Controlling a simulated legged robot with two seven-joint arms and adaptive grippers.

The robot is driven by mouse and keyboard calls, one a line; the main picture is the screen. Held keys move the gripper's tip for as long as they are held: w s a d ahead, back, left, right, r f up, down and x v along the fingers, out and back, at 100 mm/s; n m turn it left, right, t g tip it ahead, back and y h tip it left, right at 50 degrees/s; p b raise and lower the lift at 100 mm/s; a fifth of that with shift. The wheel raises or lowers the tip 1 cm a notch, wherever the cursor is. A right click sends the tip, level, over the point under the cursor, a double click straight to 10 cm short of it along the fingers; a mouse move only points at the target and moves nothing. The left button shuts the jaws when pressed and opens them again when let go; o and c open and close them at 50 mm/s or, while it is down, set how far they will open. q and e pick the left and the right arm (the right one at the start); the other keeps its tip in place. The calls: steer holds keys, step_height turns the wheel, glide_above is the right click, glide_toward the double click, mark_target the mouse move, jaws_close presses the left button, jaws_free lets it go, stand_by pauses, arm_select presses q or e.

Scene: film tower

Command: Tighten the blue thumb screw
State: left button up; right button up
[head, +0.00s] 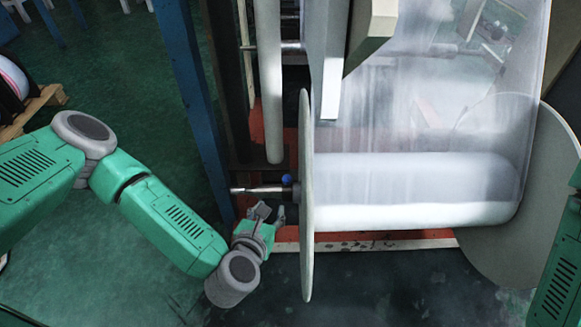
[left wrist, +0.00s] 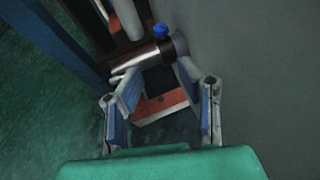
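The blue thumb screw (head: 287,180) sits on top of a dark collar (head: 296,192) on the metal shaft (head: 262,189), just left of the roll's round end disc (head: 306,200). In the left wrist view the screw (left wrist: 160,31) stands up from the collar (left wrist: 179,44), beyond my fingers. My left gripper (head: 270,211) is below and slightly left of the screw, apart from it. In the left wrist view my left gripper (left wrist: 157,88) has its two blue-padded fingers spread with nothing between them. My right gripper is not in view.
A white film roll (head: 410,190) lies right of the disc, with film running up from it. A blue post (head: 195,100) stands left of the shaft. An orange base frame (head: 400,238) runs below. The green floor (head: 110,250) at left is open.

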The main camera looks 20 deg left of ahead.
arm_select(q)
steer(key=w, duration=0.1)
steer(key=b, duration=0.2)
glide_toward(286, 181)
steer(key=x, duration=0.3)
steer(key=b+x, duration=0.1)
steer(key=x, duration=0.5)
steer(key=shift+a+f, duration=0.1)
steer(key=shift+a, duration=0.05)
steer(key=shift+w, duration=0.2)
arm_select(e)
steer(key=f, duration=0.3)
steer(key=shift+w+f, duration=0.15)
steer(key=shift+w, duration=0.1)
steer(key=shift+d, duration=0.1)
arm_select(q)
jaws_close()
